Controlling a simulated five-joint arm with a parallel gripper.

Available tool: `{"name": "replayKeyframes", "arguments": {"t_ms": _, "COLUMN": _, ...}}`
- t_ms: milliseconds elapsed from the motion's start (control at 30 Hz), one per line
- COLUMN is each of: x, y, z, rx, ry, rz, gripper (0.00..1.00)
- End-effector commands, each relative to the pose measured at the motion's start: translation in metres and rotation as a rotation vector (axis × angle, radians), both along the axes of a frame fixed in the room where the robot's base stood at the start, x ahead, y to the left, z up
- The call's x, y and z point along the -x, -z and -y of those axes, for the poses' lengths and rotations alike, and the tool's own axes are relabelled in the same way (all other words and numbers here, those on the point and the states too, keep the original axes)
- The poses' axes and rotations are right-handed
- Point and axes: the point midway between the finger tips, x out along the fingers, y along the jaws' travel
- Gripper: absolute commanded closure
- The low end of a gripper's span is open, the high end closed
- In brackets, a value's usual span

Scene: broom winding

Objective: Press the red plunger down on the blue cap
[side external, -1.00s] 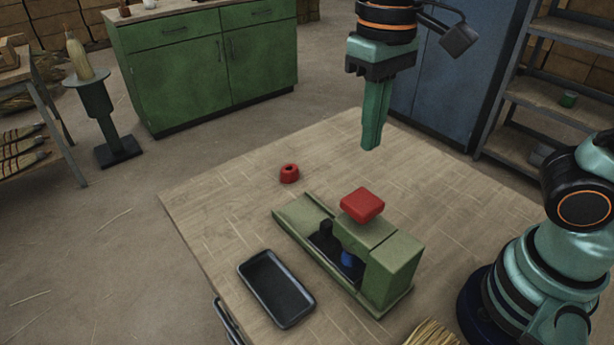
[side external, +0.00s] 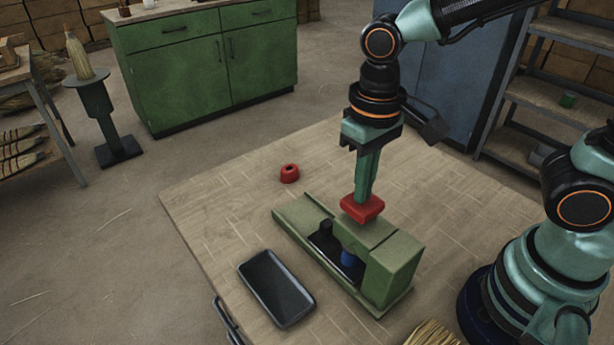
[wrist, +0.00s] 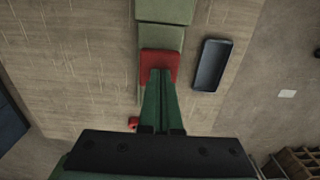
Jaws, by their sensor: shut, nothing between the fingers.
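The red plunger (side external: 374,207) has a square head and stands on top of the green press (side external: 392,262). The blue cap (side external: 348,258) sits inside the press opening below it, partly hidden by the green frame. My gripper (side external: 363,202) is shut and empty, pointing down, with its fingertips at the top of the plunger head; they appear to touch it. The wrist view also shows the plunger (wrist: 160,58) just beyond my fingertips (wrist: 159,72). The plunger's stem is hidden.
A red ring-shaped piece (side external: 289,173) lies on the wooden table (side external: 230,210) behind the press. A dark tray (side external: 277,288) lies left of the press. Broom bristles (side external: 433,334) show at the front edge. The table's left part is clear.

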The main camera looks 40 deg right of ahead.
Motion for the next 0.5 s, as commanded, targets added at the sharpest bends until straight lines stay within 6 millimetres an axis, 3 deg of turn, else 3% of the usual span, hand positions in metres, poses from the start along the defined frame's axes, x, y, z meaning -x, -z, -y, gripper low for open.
{"name": "replayKeyframes", "arguments": {"t_ms": 267, "x": 0.001, "y": 0.02, "z": 0.0, "rx": 0.001, "ry": 0.0, "rz": -0.003, "gripper": 1.0}}
{"name": "replayKeyframes", "arguments": {"t_ms": 500, "x": 0.001, "y": 0.022, "z": 0.0, "rx": 0.002, "ry": 0.0, "rz": -0.005, "gripper": 1.0}}
